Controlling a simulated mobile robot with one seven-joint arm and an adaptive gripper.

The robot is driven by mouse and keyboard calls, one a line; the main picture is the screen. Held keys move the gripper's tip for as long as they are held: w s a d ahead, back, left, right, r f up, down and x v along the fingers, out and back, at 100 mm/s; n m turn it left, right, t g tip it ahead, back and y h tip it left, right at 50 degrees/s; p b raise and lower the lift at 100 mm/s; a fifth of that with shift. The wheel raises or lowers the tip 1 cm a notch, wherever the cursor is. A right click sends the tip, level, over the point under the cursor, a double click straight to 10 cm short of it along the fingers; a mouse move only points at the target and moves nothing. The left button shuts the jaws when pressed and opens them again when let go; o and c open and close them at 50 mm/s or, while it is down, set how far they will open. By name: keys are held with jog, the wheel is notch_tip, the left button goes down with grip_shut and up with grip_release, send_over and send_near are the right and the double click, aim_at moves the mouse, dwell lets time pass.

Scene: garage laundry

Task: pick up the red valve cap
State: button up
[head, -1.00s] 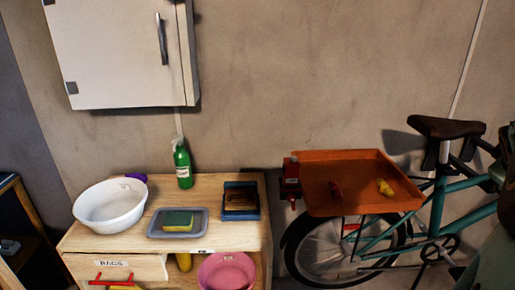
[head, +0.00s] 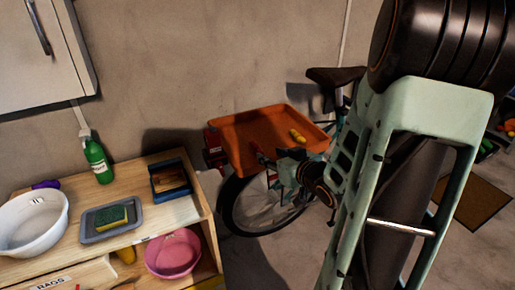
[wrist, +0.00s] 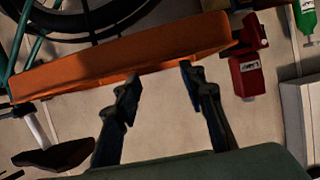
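A small red piece (head: 257,149), which looks like the red valve cap, lies in the orange tray (head: 255,122) near its front edge. My gripper (head: 284,164) is at the tray's front right side, just right of the red piece; whether they touch I cannot tell. In the wrist view my gripper (wrist: 160,84) is open, its two dark fingers apart and nothing seen between them but the wall behind and the tray's edge (wrist: 135,58). The red piece is not visible in the wrist view, which looks at the tray's side.
A red box with a label (head: 213,147) is beside the tray's left end; it also shows in the wrist view (wrist: 246,77). A yellow piece (head: 298,135) lies in the tray. A bicycle wheel (head: 258,205) is below. A wooden bench (head: 145,185) stands left.

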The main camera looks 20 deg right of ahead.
aim_at(259, 149)
jog(key=x, duration=0.9)
jog(key=shift+w+f+b, duration=0.1)
jog(key=shift+b, duration=0.25)
jog(key=c, duration=0.8)
